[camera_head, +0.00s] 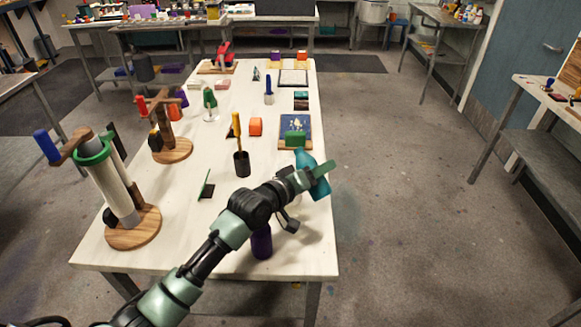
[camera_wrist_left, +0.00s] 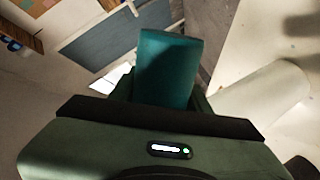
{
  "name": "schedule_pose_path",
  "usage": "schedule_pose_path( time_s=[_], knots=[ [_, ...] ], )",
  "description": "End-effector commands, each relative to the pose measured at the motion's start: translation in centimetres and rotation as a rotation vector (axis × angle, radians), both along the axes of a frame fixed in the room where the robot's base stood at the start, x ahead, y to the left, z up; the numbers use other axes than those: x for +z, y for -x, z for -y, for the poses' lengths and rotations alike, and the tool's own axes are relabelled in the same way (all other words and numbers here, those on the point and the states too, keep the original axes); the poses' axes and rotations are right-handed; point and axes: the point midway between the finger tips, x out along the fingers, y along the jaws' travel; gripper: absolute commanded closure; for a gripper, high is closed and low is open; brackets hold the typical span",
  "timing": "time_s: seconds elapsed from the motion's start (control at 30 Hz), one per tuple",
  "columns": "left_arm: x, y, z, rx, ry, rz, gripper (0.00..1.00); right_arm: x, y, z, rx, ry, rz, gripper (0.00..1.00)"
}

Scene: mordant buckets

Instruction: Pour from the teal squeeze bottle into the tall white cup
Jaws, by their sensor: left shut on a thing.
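The teal squeeze bottle (camera_head: 304,160) is held off the table near its right edge in the head view, leaning with its upper end to the left. My left gripper (camera_head: 314,176) is shut around its middle. The bottle also shows in the left wrist view (camera_wrist_left: 168,62), beyond the gripper body, which hides its lower part. A plain white cylinder (camera_wrist_left: 262,98), probably the tall white cup, lies to the right of the bottle in that view. I cannot pick this cup out in the head view, where my arm covers part of the table. My right gripper is not in view.
The white table (camera_head: 165,258) holds wooden stands, a black cup (camera_head: 241,164) with an orange-handled tool, a blue picture card (camera_head: 295,125) and a purple cylinder (camera_head: 262,243) beside my arm. Open floor lies right of the table.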

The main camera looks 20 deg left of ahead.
Motion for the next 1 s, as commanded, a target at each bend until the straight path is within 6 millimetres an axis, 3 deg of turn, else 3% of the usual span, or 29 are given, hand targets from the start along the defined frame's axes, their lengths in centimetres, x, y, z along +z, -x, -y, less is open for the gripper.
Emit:
schedule_pose_path(
  time_s=[1.0],
  knots=[
    [-0.12,0.13,0.23,0.0,0.052,-0.034,1.0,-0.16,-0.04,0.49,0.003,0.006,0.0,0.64]
  ],
)
